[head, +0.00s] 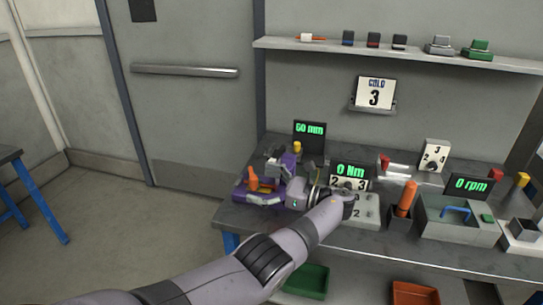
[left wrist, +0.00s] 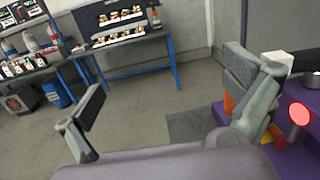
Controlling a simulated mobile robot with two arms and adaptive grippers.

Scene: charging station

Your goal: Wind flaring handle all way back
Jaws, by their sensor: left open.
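A purple device (head: 289,160) with orange parts (head: 262,182) stands at the left end of the bench. The flaring handle cannot be told apart with certainty. My left arm reaches in from below, and my left gripper (head: 273,178) is at this device, partly overlapping it. In the left wrist view my gripper (left wrist: 165,105) is open, with nothing seen between its fingers. Its right finger is in front of the orange parts, close to the purple body (left wrist: 298,95) with a red round knob (left wrist: 299,114). Contact cannot be told. My right gripper is not in view.
The bench (head: 390,238) also holds a 60 mm display (head: 309,136), a 0 Nm display (head: 350,170), an orange-handled tool (head: 406,198) and a grey box with a blue handle (head: 458,218). A shelf (head: 400,52) hangs above.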

